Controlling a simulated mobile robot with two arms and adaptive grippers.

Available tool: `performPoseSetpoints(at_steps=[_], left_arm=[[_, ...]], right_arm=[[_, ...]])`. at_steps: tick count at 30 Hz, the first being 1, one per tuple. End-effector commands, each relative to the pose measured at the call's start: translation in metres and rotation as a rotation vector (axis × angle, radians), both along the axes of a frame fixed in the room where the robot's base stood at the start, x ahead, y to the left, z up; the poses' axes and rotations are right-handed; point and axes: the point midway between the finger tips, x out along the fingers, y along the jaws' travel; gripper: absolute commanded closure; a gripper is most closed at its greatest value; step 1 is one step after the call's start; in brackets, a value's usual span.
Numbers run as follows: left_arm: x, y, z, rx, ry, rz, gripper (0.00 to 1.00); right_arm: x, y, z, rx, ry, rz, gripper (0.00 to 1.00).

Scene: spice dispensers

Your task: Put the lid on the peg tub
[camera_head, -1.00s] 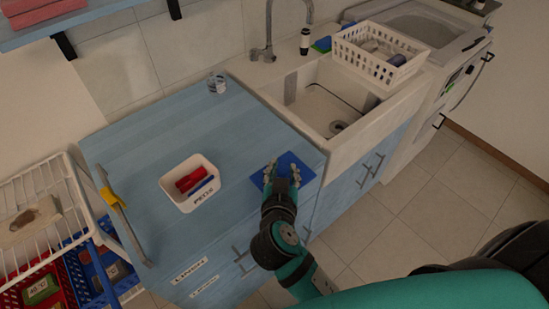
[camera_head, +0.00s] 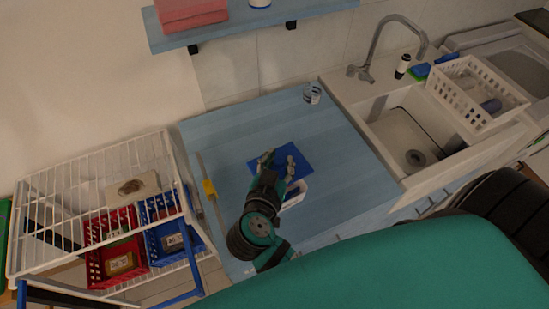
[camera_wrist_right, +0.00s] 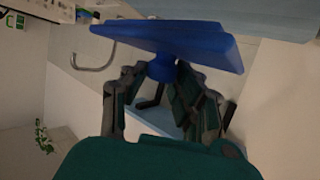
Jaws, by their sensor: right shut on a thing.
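My right gripper (camera_head: 277,165) is shut on the blue lid (camera_head: 302,163). In the right wrist view the flat lid (camera_wrist_right: 170,40) has its round knob (camera_wrist_right: 162,68) between the two fingers (camera_wrist_right: 155,88). The white peg tub (camera_head: 295,195) stands on the blue worktop, and my gripper and arm hide much of it. The held lid shows just beyond the tub's visible part. I cannot tell how high the lid is above the tub. The tub's contents are hidden now. My left gripper is not in view.
The blue worktop (camera_head: 235,125) is mostly clear. A small glass jar (camera_head: 312,93) stands at its back. A wire rack (camera_head: 90,185) with crates is at left, the sink (camera_head: 412,135) at right.

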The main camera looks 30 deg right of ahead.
Motion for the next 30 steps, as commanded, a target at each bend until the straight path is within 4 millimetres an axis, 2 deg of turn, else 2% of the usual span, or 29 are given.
performPoseSetpoints(at_steps=[8, 21, 30], left_arm=[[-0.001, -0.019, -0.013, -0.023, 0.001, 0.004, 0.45], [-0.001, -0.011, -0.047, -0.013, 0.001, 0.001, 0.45], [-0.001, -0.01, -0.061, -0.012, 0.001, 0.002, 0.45]], right_arm=[[0.0, 0.0, -0.017, -0.001, 0.001, 0.002, 1.0], [0.0, 0.0, -0.062, 0.001, 0.0, 0.002, 1.0], [0.0, 0.0, -0.076, 0.0, 0.0, 0.001, 1.0]])
